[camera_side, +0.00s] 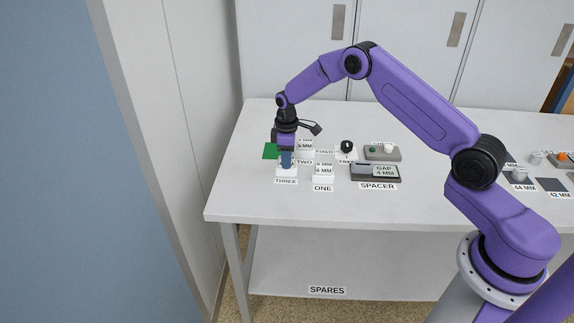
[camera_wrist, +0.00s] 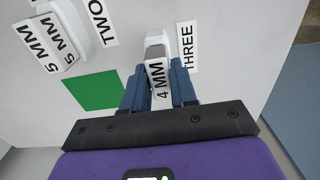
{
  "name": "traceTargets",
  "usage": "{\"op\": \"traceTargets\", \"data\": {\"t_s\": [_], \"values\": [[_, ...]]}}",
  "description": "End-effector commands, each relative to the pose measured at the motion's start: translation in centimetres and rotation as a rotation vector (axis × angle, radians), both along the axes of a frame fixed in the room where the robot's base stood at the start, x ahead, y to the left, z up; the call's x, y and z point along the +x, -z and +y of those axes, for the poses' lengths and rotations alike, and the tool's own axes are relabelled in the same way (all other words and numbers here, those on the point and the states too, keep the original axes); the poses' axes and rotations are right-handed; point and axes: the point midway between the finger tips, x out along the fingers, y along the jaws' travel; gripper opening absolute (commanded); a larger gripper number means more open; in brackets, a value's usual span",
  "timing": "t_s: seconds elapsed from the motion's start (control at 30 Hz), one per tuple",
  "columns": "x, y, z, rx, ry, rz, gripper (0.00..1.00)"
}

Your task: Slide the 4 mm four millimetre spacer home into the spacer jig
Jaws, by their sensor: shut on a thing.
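My gripper (camera_side: 286,158) is at the left of the table, pointing down over the white stand (camera_side: 287,172) labelled THREE. In the wrist view its two blue fingers (camera_wrist: 158,88) are shut on the white spacer marked 4 MM (camera_wrist: 158,76), one on each side. In the side view the fingers mostly hide this spacer. I cannot tell whether it still sits in the stand or is clear of it. The spacer jig (camera_side: 361,178) is a dark grey block to the right, labelled SPACER, with a plate reading GAP 4 MM on it.
White spacer blocks (camera_side: 323,172) stand by the label ONE, between my gripper and the jig. Another marked 5 MM (camera_wrist: 45,42) shows in the wrist view. A green patch (camera_wrist: 90,91) lies beside my gripper. A grey fixture (camera_side: 382,153) stands behind the jig. The front table strip is clear.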

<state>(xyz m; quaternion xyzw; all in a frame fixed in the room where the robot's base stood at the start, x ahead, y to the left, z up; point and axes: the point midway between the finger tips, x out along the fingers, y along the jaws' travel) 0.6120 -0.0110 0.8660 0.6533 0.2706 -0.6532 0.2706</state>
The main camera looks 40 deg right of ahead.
Motion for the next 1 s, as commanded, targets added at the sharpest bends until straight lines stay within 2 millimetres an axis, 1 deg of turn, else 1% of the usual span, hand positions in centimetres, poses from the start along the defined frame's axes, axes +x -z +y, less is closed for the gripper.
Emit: {"op": "traceTargets", "data": {"t_s": [1.0], "values": [[0.0, -1.2, 0.0, 0.000, 0.000, 0.000, 0.00]]}}
